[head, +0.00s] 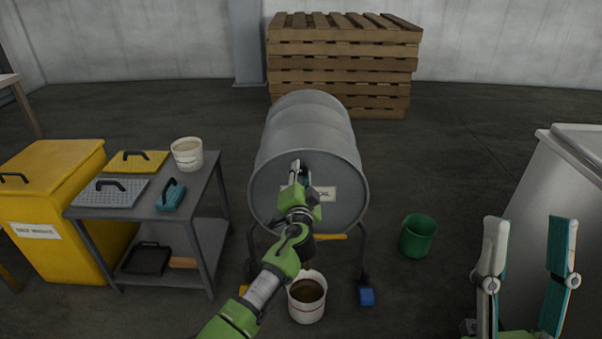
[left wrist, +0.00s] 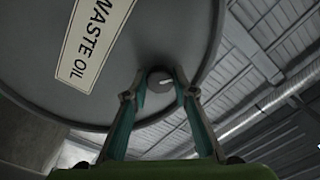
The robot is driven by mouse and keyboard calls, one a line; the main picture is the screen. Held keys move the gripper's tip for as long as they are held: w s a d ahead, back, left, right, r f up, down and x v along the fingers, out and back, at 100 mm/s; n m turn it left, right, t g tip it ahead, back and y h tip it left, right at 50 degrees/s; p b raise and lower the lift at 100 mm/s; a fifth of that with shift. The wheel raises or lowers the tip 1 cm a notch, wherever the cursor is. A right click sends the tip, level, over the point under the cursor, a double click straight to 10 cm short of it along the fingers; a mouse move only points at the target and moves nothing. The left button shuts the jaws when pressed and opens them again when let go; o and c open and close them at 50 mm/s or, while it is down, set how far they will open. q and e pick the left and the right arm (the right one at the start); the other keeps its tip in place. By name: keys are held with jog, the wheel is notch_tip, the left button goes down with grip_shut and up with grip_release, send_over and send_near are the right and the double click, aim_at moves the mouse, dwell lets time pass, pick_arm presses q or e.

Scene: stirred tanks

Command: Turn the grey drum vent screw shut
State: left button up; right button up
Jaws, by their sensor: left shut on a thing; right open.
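The grey drum (head: 308,130) lies on its side on a stand, its round end facing me. The drum end with its "WASTE OIL" label also shows in the left wrist view (left wrist: 170,25). The vent screw (left wrist: 159,79) is a round grey knob with a pale mark, high on the drum end. My left gripper (head: 298,172) is at the drum end, and in the left wrist view its fingertips (left wrist: 158,84) are shut on the knob from both sides. In the head view the arm hides the screw. My right gripper (head: 527,250) is open and empty at the lower right.
A white bucket (head: 307,310) with dark liquid stands below the drum. A green bucket (head: 418,237) stands to its right. A grey cart (head: 205,190) and a yellow bin (head: 60,165) are at left. A metal cabinet (head: 545,185) is at right, pallets (head: 340,65) behind.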

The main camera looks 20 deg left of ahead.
pick_arm(q)
jog(key=m+p, duration=0.1)
jog(key=m, duration=0.4)
jog(key=shift+r+m+p, duration=0.1)
jog(key=shift+m+p, duration=0.2)
jog(key=shift+m, duration=0.1)
jog(key=m+p, duration=0.1)
jog(key=m, duration=0.3)
jog(key=shift+m+p, duration=0.3)
jog(key=shift+p, duration=0.05)
jog(key=shift+m, duration=0.4)
pick_arm(e)
jog(key=w+f+g+h, duration=0.3)
jog(key=w+f+g, duration=0.6)
jog(key=f, duration=0.5)
jog(key=shift+w+a+f, duration=0.3)
jog(key=shift+w+a, duration=0.05)
jog(key=shift+w, duration=0.15)
pick_arm(q)
jog(key=o, duration=1.1)
jog(key=shift+s, duration=0.1)
jog(key=v, duration=1.2)
